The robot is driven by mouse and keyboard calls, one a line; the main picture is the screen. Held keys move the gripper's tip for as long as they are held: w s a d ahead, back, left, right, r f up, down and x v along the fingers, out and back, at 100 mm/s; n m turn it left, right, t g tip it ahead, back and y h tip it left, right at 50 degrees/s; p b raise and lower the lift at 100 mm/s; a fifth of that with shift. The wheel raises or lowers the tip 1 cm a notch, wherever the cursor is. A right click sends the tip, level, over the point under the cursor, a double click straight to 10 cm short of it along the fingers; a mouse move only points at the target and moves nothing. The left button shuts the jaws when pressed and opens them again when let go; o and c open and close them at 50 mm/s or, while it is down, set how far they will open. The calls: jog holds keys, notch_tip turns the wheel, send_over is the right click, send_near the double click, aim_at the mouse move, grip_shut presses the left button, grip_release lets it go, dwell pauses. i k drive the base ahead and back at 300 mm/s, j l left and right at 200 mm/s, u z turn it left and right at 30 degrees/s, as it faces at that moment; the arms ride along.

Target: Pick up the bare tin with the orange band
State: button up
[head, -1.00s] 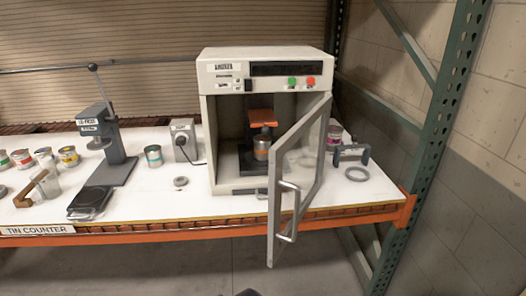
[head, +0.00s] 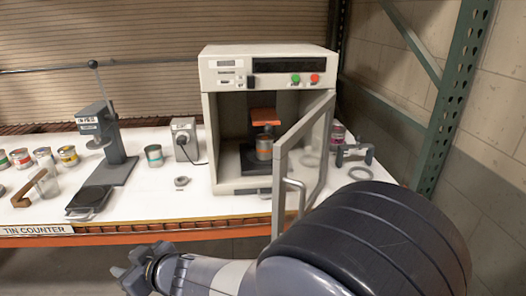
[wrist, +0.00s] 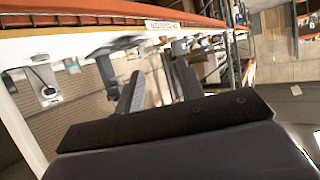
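A bare metal tin with an orange band (head: 264,149) stands inside the open white cabinet machine (head: 207,140), on a dark base under an orange plate (head: 265,115). My gripper (head: 128,270) is low at the front of the counter, left of the cabinet and well apart from the tin. In the wrist view my gripper's two fingers (wrist: 158,70) stand apart with nothing between them. The tin cannot be made out in the wrist view.
The cabinet's framed door (head: 301,160) swings out toward me at the right of its opening. Several tins, a grey press (head: 112,140), a dark scale (head: 90,197) and a teal-banded tin (head: 153,155) stand on the white counter to the left. A green rack post (head: 456,95) rises at right.

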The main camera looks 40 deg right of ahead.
aim_at(264, 151)
jog(key=i+z, duration=0.25)
jog(key=z, duration=0.2)
jog(key=i+z, duration=0.25)
jog(key=z, duration=0.2)
jog(key=i+j+z, duration=0.15)
jog(key=z, duration=0.25)
jog(key=i+j+z, duration=0.25)
jog(key=z, duration=0.2)
jog(key=i+j+z, duration=0.2)
jog(key=z, duration=0.25)
jog(key=k+j, duration=0.05)
